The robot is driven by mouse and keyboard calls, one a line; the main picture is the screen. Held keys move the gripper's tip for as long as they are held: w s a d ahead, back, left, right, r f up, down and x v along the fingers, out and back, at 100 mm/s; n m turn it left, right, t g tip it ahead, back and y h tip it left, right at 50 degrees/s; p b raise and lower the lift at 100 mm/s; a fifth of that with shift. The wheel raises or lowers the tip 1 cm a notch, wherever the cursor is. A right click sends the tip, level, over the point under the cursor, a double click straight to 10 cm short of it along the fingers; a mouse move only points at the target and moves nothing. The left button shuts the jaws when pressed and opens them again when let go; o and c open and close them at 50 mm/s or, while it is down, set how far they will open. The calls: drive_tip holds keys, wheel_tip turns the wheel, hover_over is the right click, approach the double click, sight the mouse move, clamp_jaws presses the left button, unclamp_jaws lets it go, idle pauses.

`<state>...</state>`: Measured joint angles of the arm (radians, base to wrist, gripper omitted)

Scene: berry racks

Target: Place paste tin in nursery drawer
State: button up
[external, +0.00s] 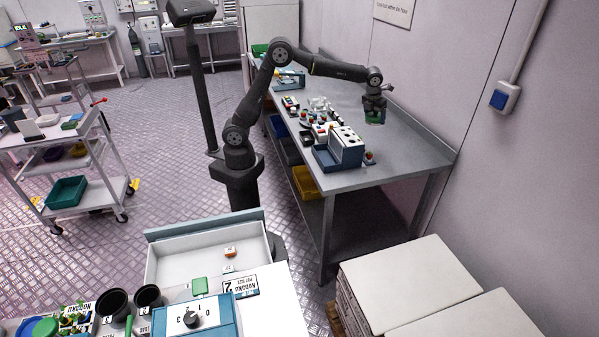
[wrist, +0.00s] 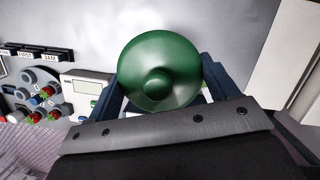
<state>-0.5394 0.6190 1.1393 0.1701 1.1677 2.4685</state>
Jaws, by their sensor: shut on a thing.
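My gripper (external: 376,103) is shut on a green round tin (external: 375,118) above the grey bench on the right. In the wrist view, the tin (wrist: 160,58) fills the space between my dark fingers (wrist: 162,92), its round face with a central knob turned to the camera. Whether the tin touches the bench is hard to tell. An open white drawer (external: 180,258) with a grey-blue front stands at the lower middle of the external view, far from my gripper. A small orange-and-white item (external: 230,251) and a pale item (external: 228,268) lie inside it.
On the bench (external: 405,155), a blue-and-white control box (external: 345,147) and several small knobbed parts stand left of my gripper. A wall is close behind. Black pots (external: 112,303) and a blue dial box (external: 195,319) stand near the drawer. The bench's right end is clear.

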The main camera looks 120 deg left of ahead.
drive_tip(key=w+d+m, duration=0.2)
drive_tip(key=w+d, duration=0.1)
drive_tip(key=d, duration=1.2)
drive_tip(key=w+d+m+t+h, duration=0.1)
drive_tip(key=w+d+m, duration=0.1)
drive_tip(key=d, duration=1.3)
drive_tip(key=w+d+m, duration=0.3)
drive_tip(key=d, duration=1.2)
drive_tip(key=s+d+m, duration=0.1)
drive_tip(key=s+d, duration=0.4)
drive_tip(key=d, duration=0.4)
drive_tip(key=s+d+m+h, duration=0.15)
drive_tip(key=s+d, duration=0.25)
drive_tip(key=d, duration=0.5)
drive_tip(key=s+d+m, duration=0.2)
drive_tip(key=s+d, duration=0.3)
drive_tip(key=d, duration=0.4)
drive_tip(key=m+h, duration=0.1)
drive_tip(key=m, duration=0.5)
hover_over(183, 276)
drive_tip(key=s, duration=0.1)
drive_tip(key=shift+t+h, duration=0.25)
drive_tip(key=shift+t, duration=0.15)
wheel_tip(183, 276, down, 32)
drive_tip(key=shift+s+a+r, duration=0.1)
drive_tip(key=shift+a, duration=0.05)
